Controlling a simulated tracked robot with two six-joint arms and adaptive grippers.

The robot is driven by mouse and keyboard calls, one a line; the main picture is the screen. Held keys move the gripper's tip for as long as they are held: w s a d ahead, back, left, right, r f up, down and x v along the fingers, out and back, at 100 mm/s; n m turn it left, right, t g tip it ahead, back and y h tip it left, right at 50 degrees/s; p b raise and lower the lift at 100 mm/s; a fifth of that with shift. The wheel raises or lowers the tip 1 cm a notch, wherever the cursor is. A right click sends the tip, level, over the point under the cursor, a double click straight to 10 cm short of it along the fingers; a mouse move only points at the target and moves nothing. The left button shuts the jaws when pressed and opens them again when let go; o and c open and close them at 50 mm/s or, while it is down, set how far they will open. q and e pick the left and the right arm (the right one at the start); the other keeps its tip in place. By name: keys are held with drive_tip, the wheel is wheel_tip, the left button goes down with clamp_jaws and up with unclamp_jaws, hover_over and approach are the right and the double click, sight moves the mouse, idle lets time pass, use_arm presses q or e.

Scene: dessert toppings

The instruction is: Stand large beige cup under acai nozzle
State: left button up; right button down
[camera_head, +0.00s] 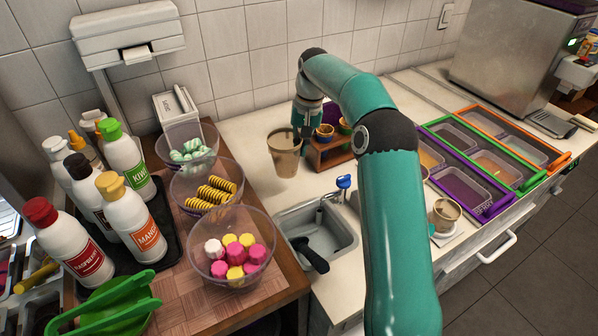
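The large beige cup (285,158) is upright near the back of the white counter, left of a small wooden cup holder. My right gripper (303,138) points down at the cup's right rim. Its fingers are small and partly merge with the cup, so I cannot tell whether they are shut on it. A steel machine (515,50) stands at the back right. A dispenser part (578,72) shows at the right edge; I cannot tell for certain that it is the acai nozzle. My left gripper is not in view.
The wooden holder (332,155) with small cups is close to the gripper. A sink (335,245) lies in front. Topping trays (497,207) and another cup (445,212) are right of my arm. Bowls (270,285) and sauce bottles (130,215) fill the left.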

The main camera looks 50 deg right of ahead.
drive_tip(key=shift+f, duration=3.65)
drive_tip(key=c, duration=1.3)
unclamp_jaws()
